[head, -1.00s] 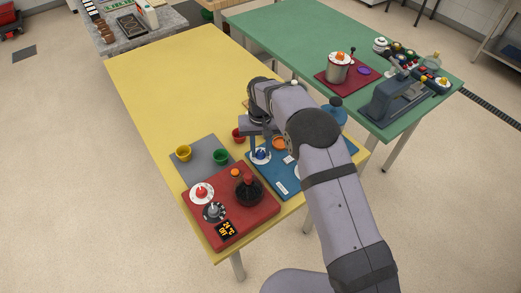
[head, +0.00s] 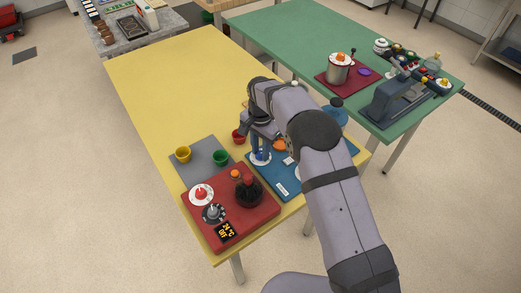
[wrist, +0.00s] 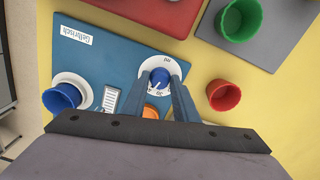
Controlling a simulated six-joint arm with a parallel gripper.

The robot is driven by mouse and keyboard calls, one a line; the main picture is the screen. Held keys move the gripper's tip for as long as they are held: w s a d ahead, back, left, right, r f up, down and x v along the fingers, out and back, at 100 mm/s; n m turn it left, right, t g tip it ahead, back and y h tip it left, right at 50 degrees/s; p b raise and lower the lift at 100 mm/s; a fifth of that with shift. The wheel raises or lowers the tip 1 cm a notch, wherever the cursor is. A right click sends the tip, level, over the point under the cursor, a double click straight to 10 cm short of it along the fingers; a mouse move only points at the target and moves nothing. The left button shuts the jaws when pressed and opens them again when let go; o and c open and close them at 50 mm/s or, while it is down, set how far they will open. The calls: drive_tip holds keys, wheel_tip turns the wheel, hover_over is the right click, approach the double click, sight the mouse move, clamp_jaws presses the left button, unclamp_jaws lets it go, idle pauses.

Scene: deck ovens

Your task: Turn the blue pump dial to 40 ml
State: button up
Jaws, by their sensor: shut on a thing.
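The blue pump dial (wrist: 158,76) sits inside a white scale ring (wrist: 147,65) on the blue base plate (wrist: 112,62). My gripper (wrist: 160,82) is shut on the dial, one finger on each side, and reaches down to it from above. A "30" and "ml" show on the ring; the exact pointer reading is too small to tell. In the head view my gripper (head: 261,154) stands over the blue base (head: 284,189) and mostly hides the dial; part of the white ring (head: 260,161) shows below the fingers.
A blue cup-like piece (wrist: 62,97) stands beside the dial on the same base. A red cup (wrist: 223,95) is close to my gripper's other side. A green cup (head: 220,157) and yellow cup (head: 183,153) stand on a grey mat. A red station (head: 256,212) with dials is nearby.

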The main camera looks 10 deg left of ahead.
sight(261, 153)
drive_tip(key=shift+w+r+m, duration=0.1)
drive_tip(key=shift+m, duration=0.2)
drive_tip(key=o, duration=1.1)
drive_tip(key=shift+c, duration=0.2)
wheel_tip(261, 153, up, 7)
drive_tip(key=shift+r+b, duration=0.1)
drive_tip(key=shift+b, duration=0.9)
